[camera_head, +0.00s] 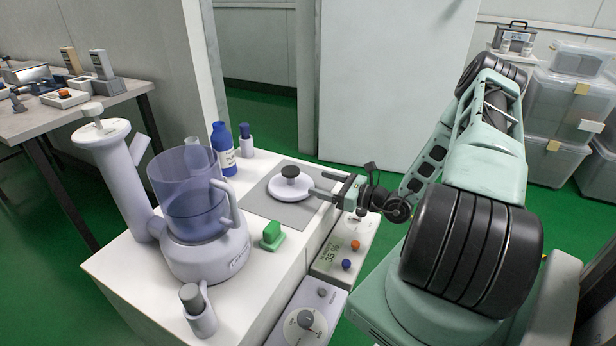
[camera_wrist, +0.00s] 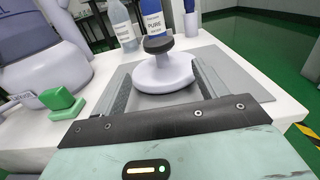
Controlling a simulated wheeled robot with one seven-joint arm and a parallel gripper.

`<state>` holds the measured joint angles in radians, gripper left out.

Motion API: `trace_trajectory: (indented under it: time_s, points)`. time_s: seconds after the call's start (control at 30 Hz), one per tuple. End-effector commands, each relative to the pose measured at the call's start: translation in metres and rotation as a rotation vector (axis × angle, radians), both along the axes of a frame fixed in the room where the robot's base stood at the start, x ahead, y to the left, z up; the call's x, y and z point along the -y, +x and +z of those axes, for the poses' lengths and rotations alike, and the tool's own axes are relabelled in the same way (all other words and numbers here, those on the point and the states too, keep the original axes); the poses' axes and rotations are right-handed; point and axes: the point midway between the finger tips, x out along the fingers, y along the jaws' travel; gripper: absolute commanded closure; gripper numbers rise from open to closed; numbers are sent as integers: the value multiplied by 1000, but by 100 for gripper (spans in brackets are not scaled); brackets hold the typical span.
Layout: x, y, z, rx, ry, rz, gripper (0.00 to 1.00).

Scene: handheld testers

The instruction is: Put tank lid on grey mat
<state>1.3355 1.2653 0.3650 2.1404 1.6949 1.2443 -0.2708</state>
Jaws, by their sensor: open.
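The tank lid (camera_head: 291,184) is a pale lilac disc with a dark knob on top. It lies on the grey mat (camera_head: 262,206) at the right part of the white worktop. In the wrist view the lid (camera_wrist: 162,75) sits between the two fingers, and the grey mat (camera_wrist: 240,80) shows around it. My gripper (camera_head: 318,188) is open and reaches in from the right at the lid's edge. In the wrist view my gripper (camera_wrist: 160,85) has a finger on each side of the lid. I cannot tell whether either finger touches it.
A lilac device with a clear tank (camera_head: 188,190) stands left of the mat. A green block (camera_head: 272,235) sits in front of the mat. A blue bottle (camera_head: 223,148) and a smaller blue-capped bottle (camera_head: 246,142) stand behind it. Control boxes (camera_head: 345,245) adjoin the worktop's right side.

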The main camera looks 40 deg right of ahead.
Motion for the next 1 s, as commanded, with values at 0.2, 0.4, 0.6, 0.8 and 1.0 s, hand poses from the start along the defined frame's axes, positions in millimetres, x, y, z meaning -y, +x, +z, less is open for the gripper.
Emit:
trace_trajectory:
  time_s: [0.2, 0.4, 0.6, 0.8, 1.0]
  points:
    - [7, -22, 0, 0, 0, 0, 29]
    - [8, -26, 0, 0, 1, 1, 29]
    - [8, -26, 0, 0, 0, 1, 29]
    - [8, -25, 0, 0, 0, 1, 29]
    - [-12, -22, 7, -16, -43, 98, 29]
